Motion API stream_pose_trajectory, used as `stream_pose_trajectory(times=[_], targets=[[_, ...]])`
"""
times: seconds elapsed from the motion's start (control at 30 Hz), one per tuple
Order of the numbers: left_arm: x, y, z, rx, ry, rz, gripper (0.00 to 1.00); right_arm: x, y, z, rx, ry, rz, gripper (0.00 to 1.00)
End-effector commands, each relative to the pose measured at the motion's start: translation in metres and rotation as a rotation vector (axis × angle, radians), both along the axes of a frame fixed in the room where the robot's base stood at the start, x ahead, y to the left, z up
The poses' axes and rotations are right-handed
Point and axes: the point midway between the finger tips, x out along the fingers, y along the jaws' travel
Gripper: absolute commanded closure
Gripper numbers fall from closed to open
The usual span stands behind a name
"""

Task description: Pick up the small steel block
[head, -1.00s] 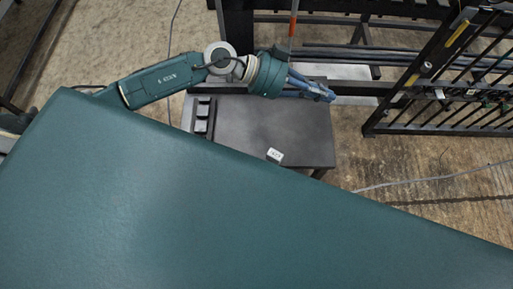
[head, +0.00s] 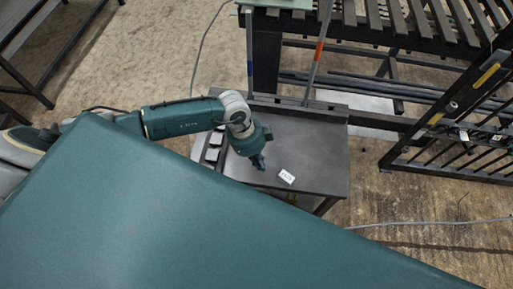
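Several light-grey blocks or pads sit in a row along the left edge of a dark low table (head: 315,150). One grey block (head: 212,155) shows just left of my arm. I cannot tell which is the small steel block, as they are small and partly covered by my arm and the green surface. My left gripper (head: 260,163) hangs over the table, right of that row, pointing down. Its fingers are small and dark, so whether they are open is unclear. My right gripper is not in view.
A black slatted rack (head: 400,30) stands behind, with upright poles, one banded orange (head: 319,50). A black barred gate (head: 460,110) is at right. The table's right half is clear.

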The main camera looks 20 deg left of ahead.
Motion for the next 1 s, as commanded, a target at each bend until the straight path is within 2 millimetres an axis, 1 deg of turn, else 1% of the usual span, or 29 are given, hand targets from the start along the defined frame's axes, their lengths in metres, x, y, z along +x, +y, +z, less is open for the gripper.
stream_pose_trajectory(times=[0.03,0.07,0.13,0.3,0.43,0.73,0.87,0.93,1.0], targets=[[-0.001,-0.004,-0.01,0.0,0.003,-0.001,1.0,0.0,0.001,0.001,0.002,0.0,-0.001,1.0],[0.0,-0.012,-0.004,-0.005,-0.001,-0.004,1.0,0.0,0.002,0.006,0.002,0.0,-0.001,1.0],[0.0,-0.023,-0.003,-0.005,-0.001,-0.005,1.0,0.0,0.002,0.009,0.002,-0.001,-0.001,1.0],[0.0,-0.038,-0.005,-0.002,-0.001,-0.003,1.0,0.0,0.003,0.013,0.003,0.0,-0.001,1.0],[0.0,-0.042,-0.006,-0.001,0.0,-0.001,1.0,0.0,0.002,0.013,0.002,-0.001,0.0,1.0],[0.0,-0.043,-0.006,-0.002,0.0,-0.001,1.0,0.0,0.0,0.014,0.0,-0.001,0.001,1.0],[0.0,-0.054,-0.004,-0.004,0.0,-0.001,1.0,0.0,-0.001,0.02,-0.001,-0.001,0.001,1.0],[0.0,-0.062,-0.003,-0.005,0.001,-0.001,1.0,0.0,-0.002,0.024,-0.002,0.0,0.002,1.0],[0.0,-0.065,-0.005,-0.003,0.0,0.0,1.0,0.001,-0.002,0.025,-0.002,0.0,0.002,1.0]])
